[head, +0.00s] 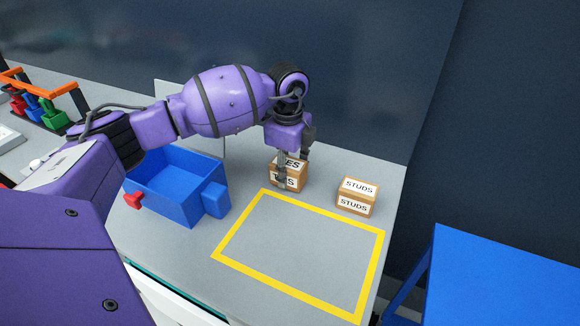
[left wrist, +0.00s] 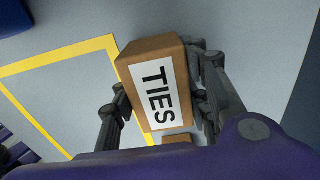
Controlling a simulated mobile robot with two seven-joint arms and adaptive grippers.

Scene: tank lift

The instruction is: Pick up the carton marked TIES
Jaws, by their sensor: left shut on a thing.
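The TIES carton (head: 289,184) is a small brown box with white labels, near the back of the grey bench in the head view. My left gripper (head: 291,160) reaches down over it from above and is shut on it, with fingers hiding part of the lettering. In the left wrist view the carton (left wrist: 153,52) sits between the two fingers (left wrist: 160,95), its TIES label facing the camera. I cannot tell whether its bottom touches the bench. My right gripper is not in view.
A similar carton marked STUDS (head: 356,197) stands to the right. A yellow outlined rectangle (head: 228,228) lies empty in front. A blue open bin (head: 160,197) stands left of the carton. A blue table (head: 500,280) is at lower right, and a dark wall rises behind.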

